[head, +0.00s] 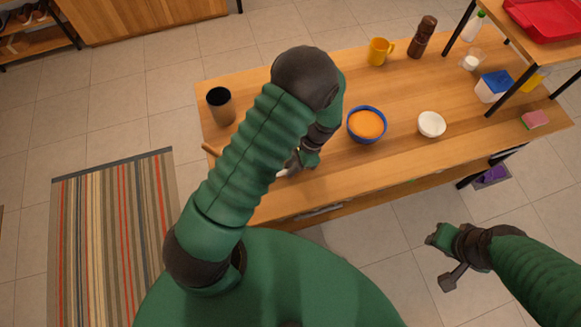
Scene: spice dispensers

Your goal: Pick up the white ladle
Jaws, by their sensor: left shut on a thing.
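My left gripper (291,168) is low over the front part of the wooden table and is shut on a white thing, which looks like the white ladle (282,173). Only a small white piece of it shows; my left arm hides the rest. A brown wooden handle end (211,150) sticks out on the left side of my arm; I cannot tell whether it belongs to the same thing. My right gripper (440,261) is open and empty over the floor, in front of the table at the lower right.
On the wooden table (390,90) stand a dark-topped cup (221,106), a blue bowl with orange content (367,124), a white bowl (431,124), a yellow mug (380,51) and a brown grinder (423,37). A shelf (548,45) rises at the right. Table space behind the bowls is free.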

